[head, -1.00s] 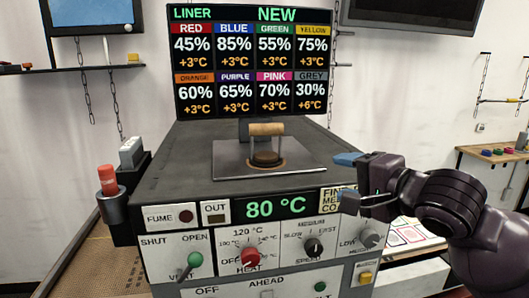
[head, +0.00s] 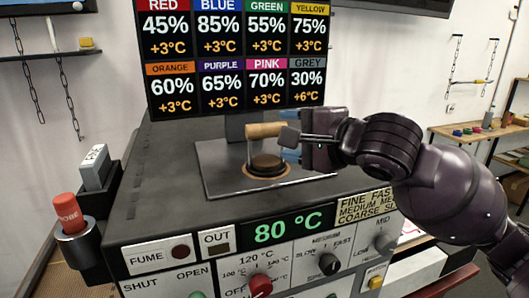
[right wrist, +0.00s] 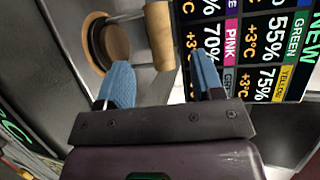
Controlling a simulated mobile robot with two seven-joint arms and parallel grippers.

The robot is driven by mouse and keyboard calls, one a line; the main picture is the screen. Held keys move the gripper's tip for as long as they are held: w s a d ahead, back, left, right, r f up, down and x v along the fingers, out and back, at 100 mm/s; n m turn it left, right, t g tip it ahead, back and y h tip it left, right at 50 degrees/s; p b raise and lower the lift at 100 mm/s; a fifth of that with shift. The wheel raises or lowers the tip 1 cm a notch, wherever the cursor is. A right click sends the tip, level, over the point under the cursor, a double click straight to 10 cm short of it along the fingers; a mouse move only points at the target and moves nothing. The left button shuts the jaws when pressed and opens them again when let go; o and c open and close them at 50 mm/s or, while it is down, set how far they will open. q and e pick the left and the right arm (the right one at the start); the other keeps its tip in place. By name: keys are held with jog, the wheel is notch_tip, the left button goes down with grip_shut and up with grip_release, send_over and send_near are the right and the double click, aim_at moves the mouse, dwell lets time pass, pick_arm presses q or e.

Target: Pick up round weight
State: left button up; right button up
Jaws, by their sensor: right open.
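My left gripper is not in view.
A colour chart screen (head: 236,55) stands right behind the plate. The machine's front carries knobs and an 80 °C display (head: 290,229). A red probe (head: 66,208) in a holder and a grey block (head: 95,168) are at the left edge.

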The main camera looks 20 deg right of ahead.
aim_at(272, 130)
jog(key=x, duration=0.2)
jog(key=shift+w+a, duration=0.1)
jog(key=shift+w, duration=0.15)
jog(key=x, duration=0.1)
jog(key=p+x, duration=0.1)
jog(key=x, duration=0.1)
jog(key=shift+w+f, duration=0.1)
jog(key=shift+w, duration=0.4)
jog(key=shift+w+a+f+p, duration=0.2)
jog(key=shift+w+p, duration=0.1)
jog(key=shift+w, duration=0.25)
jog(key=shift+d, duration=0.1)
grip_shut()
jog(key=shift+r, duration=0.1)
